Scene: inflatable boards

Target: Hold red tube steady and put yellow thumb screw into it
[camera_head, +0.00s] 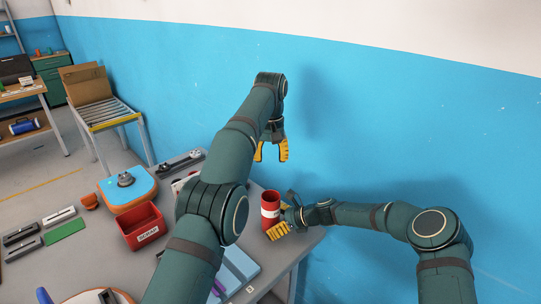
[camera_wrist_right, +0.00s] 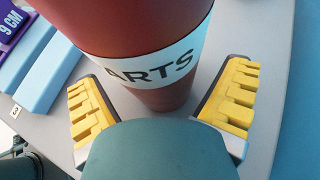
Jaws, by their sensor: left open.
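The red tube (camera_head: 270,207) with a white band stands upright on the grey table near its right end. It also shows large in the right wrist view (camera_wrist_right: 140,22), its band reading "ARTS". My right gripper (camera_head: 279,222) is low beside the tube. In the right wrist view its yellow fingers (camera_wrist_right: 162,88) are spread to either side of the tube's lower part, with gaps visible, so it is open. My left gripper (camera_head: 271,152) hangs above the tube, pointing down, open with nothing seen between its fingers. I cannot make out a yellow thumb screw in either view.
A red bin (camera_head: 143,226), a blue-topped orange block (camera_head: 127,188) and a green board (camera_head: 65,231) lie on the table to the left. Light blue pieces (camera_head: 238,266) lie left of the tube. The blue wall (camera_head: 400,110) stands close behind. My left arm hides part of the table.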

